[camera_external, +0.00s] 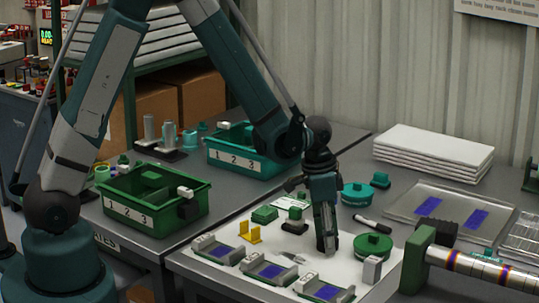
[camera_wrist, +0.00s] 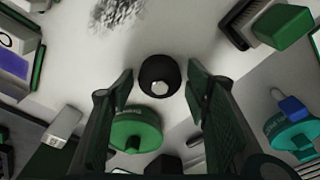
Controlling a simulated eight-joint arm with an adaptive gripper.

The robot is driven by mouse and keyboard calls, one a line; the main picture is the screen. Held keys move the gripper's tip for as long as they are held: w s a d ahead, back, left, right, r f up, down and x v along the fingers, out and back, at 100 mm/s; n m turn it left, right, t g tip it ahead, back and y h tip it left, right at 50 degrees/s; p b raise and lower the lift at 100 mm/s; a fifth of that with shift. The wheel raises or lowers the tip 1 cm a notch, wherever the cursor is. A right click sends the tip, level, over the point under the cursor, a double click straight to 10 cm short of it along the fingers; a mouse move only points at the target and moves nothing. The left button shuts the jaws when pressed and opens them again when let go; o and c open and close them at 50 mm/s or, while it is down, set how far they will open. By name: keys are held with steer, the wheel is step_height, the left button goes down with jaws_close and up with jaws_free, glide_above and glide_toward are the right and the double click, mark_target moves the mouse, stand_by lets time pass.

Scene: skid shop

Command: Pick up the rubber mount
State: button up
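A small black round piece with a pale centre, which looks like the rubber mount (camera_wrist: 160,70), sits on the white surface in the wrist view. It lies between the two fingers of my gripper (camera_wrist: 160,76), with a visible gap on each side. The fingers are spread open and point at it. In the external view my gripper (camera_external: 326,246) points down low over the white work mat (camera_external: 215,262). I cannot make out the mount there; the gripper probably hides it.
A green round part (camera_external: 373,246) is close to the right of my gripper; it also shows in the wrist view (camera_wrist: 136,130). A black marker (camera_external: 373,224), yellow bracket (camera_external: 250,232) and several trays with blue pads lie around. Green (camera_external: 150,222) and teal (camera_external: 240,167) bins stand left.

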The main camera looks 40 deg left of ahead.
steer(key=c, duration=0.8)
steer(key=shift+o, duration=0.2)
steer(key=shift+r+p, duration=1.3)
steer(key=shift+r, duration=3.75)
